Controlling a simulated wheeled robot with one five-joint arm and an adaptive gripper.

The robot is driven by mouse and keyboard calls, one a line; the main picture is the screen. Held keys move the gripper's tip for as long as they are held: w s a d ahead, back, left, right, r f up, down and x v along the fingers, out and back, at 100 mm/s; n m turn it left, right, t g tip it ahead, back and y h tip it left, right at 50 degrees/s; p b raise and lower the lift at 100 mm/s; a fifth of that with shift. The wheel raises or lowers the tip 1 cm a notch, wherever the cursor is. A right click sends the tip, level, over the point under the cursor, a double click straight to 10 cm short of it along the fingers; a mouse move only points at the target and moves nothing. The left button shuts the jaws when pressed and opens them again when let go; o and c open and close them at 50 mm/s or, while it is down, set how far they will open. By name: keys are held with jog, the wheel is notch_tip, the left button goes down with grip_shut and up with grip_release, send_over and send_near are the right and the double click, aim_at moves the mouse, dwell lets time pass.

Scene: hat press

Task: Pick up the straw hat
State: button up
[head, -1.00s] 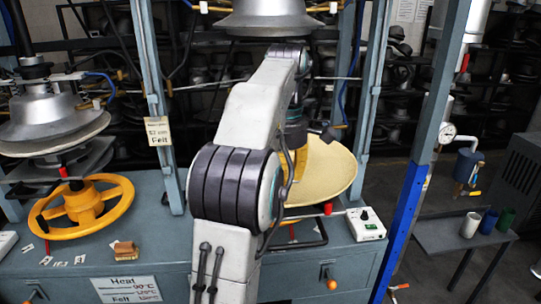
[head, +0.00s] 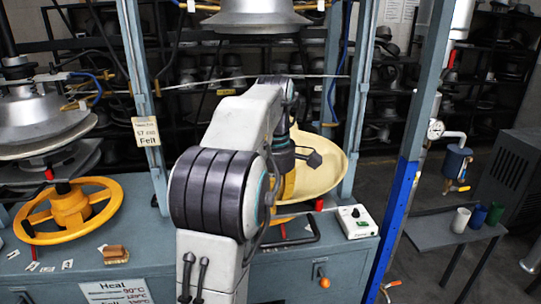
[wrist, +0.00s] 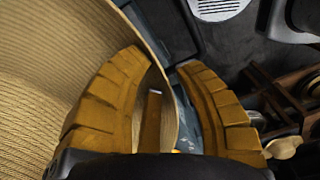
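The pale yellow straw hat (head: 325,172) sits on the press bench behind my arm in the head view, partly hidden by it. Its wide woven brim (wrist: 45,50) fills the left of the wrist view. My gripper (wrist: 163,58) has its two yellow fingers astride the brim's edge, one on each side. The fingers stand apart, with part of the brim in the gap between them. I cannot tell whether either fingertip touches the brim. In the head view the fingers are mostly hidden behind my arm.
The press's upper metal form (head: 250,15) hangs above my arm. Blue-grey posts (head: 145,100) flank it. A white control box (head: 356,222) is right of the hat. Another press with a yellow handwheel (head: 70,205) stands left. A side table (head: 440,228) with cups is at right.

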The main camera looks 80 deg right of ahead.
jog(key=shift+o, duration=0.2)
grip_shut()
jog(key=shift+r, duration=0.1)
